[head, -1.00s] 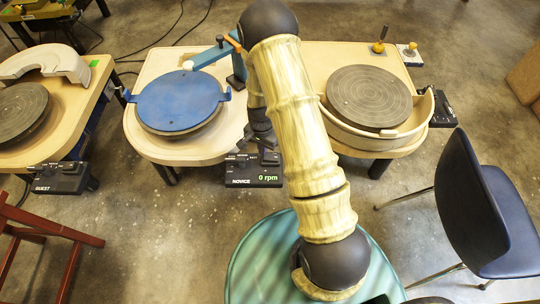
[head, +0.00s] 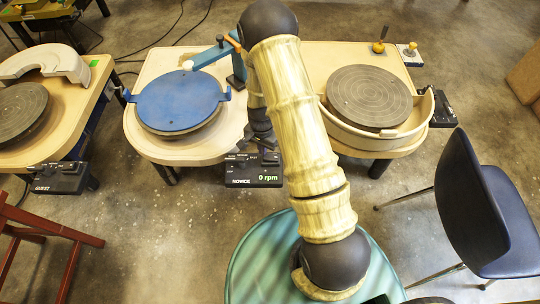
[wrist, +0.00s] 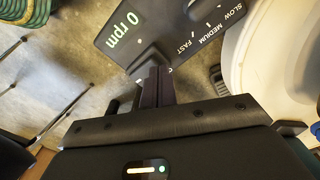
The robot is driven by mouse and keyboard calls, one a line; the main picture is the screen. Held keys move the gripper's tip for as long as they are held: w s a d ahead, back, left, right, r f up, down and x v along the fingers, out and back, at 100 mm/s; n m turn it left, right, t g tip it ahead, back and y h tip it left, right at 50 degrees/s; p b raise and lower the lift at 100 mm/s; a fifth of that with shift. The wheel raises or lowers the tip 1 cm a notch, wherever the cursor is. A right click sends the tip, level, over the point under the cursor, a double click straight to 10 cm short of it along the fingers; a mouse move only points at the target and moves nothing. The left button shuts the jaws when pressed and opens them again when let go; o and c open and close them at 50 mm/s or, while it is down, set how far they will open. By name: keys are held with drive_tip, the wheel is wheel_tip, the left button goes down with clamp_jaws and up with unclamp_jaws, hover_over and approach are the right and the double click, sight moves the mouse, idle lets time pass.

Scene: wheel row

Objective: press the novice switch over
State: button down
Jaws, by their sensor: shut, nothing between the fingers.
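The black NOVICE control box (head: 253,174) sits at the front right corner of the wheel table with the blue disc. Its display reads 0 rpm. In the wrist view the box (wrist: 112,45) shows the green display and the words SLOW, MEDIUM and FAST. My gripper (wrist: 156,72) is shut and empty, its fingertips over the edge of the box near FAST. I cannot tell whether they touch it. The switch cannot be clearly made out; the fingers cover part of the box. In the head view my arm partly hides the gripper just above the box.
The blue disc (head: 180,102) lies left of my arm. Another wheel (head: 368,97) with a pale splash pan stands to the right. A GUEST box (head: 60,178) is at the far left. A dark blue chair (head: 495,205) stands at the right.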

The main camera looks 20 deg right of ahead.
drive_tip(key=shift+f+b, duration=0.55)
drive_tip(key=shift+f, duration=0.6)
drive_tip(key=shift+r+p, duration=0.25)
drive_tip(key=shift+p, duration=0.15)
drive_tip(key=shift+a, duration=0.15)
drive_tip(key=shift+w+a+r+p, duration=0.1)
drive_tip(key=shift+w+a+p, duration=0.25)
drive_tip(key=shift+a, duration=0.55)
drive_tip(key=shift+w+a+r+p, duration=0.1)
drive_tip(key=shift+w+a+p, duration=0.2)
drive_tip(key=shift+a, duration=0.6)
drive_tip(key=shift+w+a+r+p, duration=0.1)
drive_tip(key=shift+w+a+p, duration=0.2)
drive_tip(key=shift+a, duration=0.6)
drive_tip(key=shift+r, duration=0.1)
wheel_tip(320, 180, up, 8)
drive_tip(key=p, duration=0.6)
drive_tip(key=shift+p, duration=0.4)
